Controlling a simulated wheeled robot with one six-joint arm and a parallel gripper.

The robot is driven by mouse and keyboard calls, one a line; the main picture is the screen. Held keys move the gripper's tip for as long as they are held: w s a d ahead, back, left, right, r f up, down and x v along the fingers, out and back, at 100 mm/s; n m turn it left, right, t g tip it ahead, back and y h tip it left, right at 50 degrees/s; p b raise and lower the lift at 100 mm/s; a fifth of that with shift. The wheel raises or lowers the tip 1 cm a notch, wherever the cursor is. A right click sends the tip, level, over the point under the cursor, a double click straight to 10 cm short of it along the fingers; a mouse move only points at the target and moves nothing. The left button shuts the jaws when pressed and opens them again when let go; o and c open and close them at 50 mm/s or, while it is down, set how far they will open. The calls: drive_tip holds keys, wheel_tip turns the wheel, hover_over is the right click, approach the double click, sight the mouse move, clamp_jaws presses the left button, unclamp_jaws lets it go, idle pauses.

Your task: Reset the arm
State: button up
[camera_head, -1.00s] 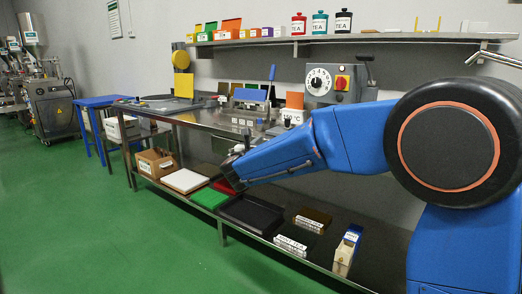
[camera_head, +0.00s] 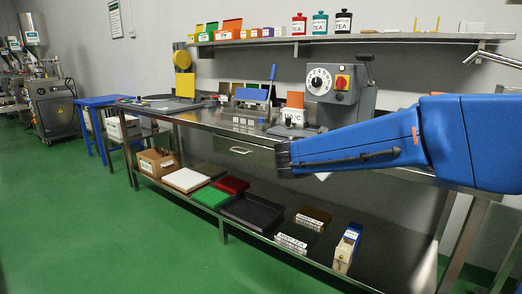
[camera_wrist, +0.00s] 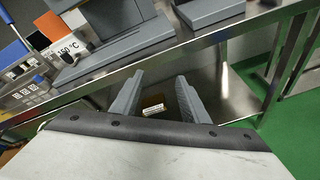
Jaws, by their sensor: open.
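My gripper shows in the wrist view (camera_wrist: 154,98), with two grey fingers spread apart and nothing between them. Beyond the fingers are the front edge of the steel bench and the lower shelf. In the head view my blue arm reaches in from the right, and its wrist end is in front of the bench's front edge. The fingers are hidden or too small to make out there. The steel workbench (camera_head: 205,130) runs along the wall.
The lower shelf holds a black tray (camera_head: 252,212), a green tray (camera_head: 210,196), a white box (camera_head: 186,180) and a blue and cream box (camera_head: 347,248). A grey machine with a dial (camera_head: 340,95) stands on the bench. Green floor (camera_head: 90,230) is clear at left.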

drive_tip(key=s+d+f+m+g+y, duration=0.1)
drive_tip(key=s+d+f+m+g, duration=0.25)
drive_tip(key=s+d+m, duration=0.45)
drive_tip(key=s+d+f+m+g+y, duration=0.1)
drive_tip(key=s+d+f+m+g, duration=0.2)
drive_tip(key=s, duration=0.9)
drive_tip(key=s+a+f+m+y, duration=0.1)
drive_tip(key=s+f+m+y, duration=0.2)
drive_tip(key=s+m, duration=0.3)
drive_tip(key=s+a+f+m+y, duration=0.2)
drive_tip(key=s+f+m, duration=0.3)
drive_tip(key=s, duration=0.8)
drive_tip(key=shift+s+a+f+m+y, duration=0.2)
drive_tip(key=shift+a+f+m+y, duration=0.15)
drive_tip(key=shift+f+y, duration=0.4)
drive_tip(key=shift+d, duration=0.1)
